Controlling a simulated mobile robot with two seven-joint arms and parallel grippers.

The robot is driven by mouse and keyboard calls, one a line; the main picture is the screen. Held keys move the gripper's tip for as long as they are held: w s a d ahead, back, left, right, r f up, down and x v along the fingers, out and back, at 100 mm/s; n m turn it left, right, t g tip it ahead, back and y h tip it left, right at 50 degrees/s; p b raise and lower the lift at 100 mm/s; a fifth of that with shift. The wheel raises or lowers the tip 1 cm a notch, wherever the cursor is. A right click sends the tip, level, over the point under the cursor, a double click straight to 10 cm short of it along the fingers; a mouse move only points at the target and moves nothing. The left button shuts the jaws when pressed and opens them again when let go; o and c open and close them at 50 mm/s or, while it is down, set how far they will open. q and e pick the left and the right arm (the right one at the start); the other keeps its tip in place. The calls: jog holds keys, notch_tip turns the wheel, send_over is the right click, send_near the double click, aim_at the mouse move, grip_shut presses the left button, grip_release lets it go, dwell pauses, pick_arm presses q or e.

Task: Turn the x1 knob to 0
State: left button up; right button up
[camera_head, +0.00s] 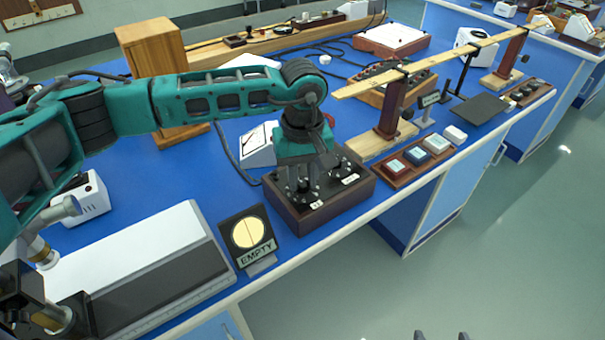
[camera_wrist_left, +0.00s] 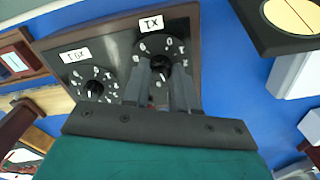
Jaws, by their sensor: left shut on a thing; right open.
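The decade box (camera_head: 318,208) is a dark wooden box with two black dial knobs on top. In the left wrist view, the x1 knob (camera_wrist_left: 160,61) sits beside its white X1 label (camera_wrist_left: 151,22); the x10 knob (camera_wrist_left: 93,87) is to the left with its own label (camera_wrist_left: 74,56). My left gripper (camera_head: 304,190) points down onto the box. It is shut on the x1 knob in the left wrist view (camera_wrist_left: 161,75). The fingers hide part of the dial, and I cannot read the setting. My right gripper (camera_head: 440,335) shows only its separated fingertips at the bottom edge, empty.
The EMPTY sign (camera_head: 249,237) stands left of the box near the bench edge. A white sloped meter (camera_head: 258,147) sits behind. The floor in front is clear.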

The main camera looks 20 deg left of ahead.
pick_arm(q)
jog(key=shift+n, duration=0.3)
grip_shut()
